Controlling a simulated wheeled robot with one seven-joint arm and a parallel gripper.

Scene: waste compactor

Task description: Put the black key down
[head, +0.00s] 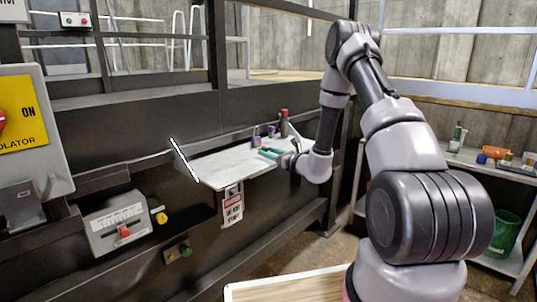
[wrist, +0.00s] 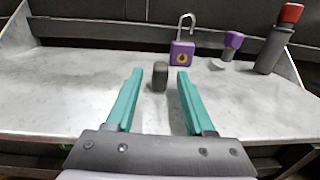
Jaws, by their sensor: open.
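A small dark grey-black upright piece, which looks like the black key (wrist: 160,76), stands on the pale shelf (wrist: 75,65) in the wrist view. My gripper (wrist: 157,78) is open, with one teal finger on each side of it and a visible gap to both. In the head view my gripper (head: 272,153) is low over the right part of the shelf (head: 215,172); the black key cannot be made out there. A purple padlock (wrist: 182,53) with a raised shackle stands behind the key.
A purple-topped piece (wrist: 233,42) and a larger dark cylinder with a red top (wrist: 278,40) stand to the right on the shelf. The shelf's left part is clear. A dark wall runs behind. A lever box (head: 118,222) and a warning tag (head: 232,207) are below the shelf.

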